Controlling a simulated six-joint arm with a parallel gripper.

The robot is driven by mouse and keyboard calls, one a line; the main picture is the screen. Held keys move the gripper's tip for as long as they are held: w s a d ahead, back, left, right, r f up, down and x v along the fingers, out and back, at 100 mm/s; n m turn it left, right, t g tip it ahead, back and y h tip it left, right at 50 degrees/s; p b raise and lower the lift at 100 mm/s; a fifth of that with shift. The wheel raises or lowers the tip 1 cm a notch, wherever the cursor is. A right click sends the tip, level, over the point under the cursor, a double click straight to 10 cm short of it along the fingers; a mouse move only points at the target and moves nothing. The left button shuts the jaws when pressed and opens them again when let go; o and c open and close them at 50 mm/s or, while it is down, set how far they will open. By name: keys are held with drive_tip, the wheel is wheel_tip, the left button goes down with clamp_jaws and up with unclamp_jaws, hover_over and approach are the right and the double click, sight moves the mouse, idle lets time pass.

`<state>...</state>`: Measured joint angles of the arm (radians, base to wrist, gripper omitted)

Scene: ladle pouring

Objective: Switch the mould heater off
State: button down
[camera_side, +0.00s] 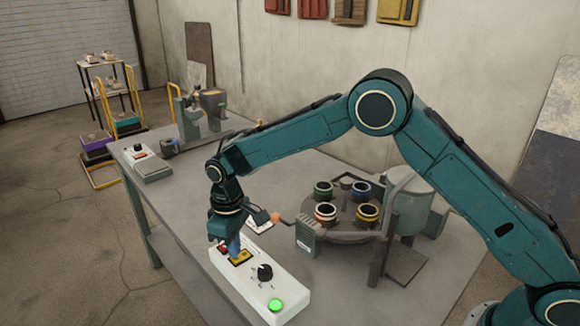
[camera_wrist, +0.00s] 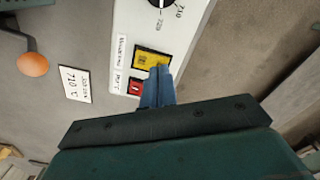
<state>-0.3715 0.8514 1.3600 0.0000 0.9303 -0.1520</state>
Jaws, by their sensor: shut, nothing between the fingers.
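A white control box (camera_side: 250,290) lies along the front edge of the grey table. It carries a red switch (camera_side: 223,248), a yellow-framed plate (camera_side: 241,259), a black knob (camera_side: 265,272) and a lit green button (camera_side: 275,305). My gripper (camera_side: 235,252) points down with its blue fingers shut and empty at the yellow plate. In the wrist view the fingertips (camera_wrist: 160,70) overlap the edge of the yellow plate (camera_wrist: 150,58), beside the red switch (camera_wrist: 135,88). The fingers hide part of the plate. I cannot tell whether they touch it.
A turntable with several coloured-rim moulds (camera_side: 345,228) stands right of the box. A crank with an orange knob (camera_side: 275,217) sticks out close to my gripper. A card reading 710 °C (camera_wrist: 75,84) lies on the table. Another switch box (camera_side: 150,165) sits at the far left.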

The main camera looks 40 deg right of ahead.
drive_tip(key=shift+f, duration=0.6)
idle(0.6)
drive_tip(key=shift+r, duration=3.55)
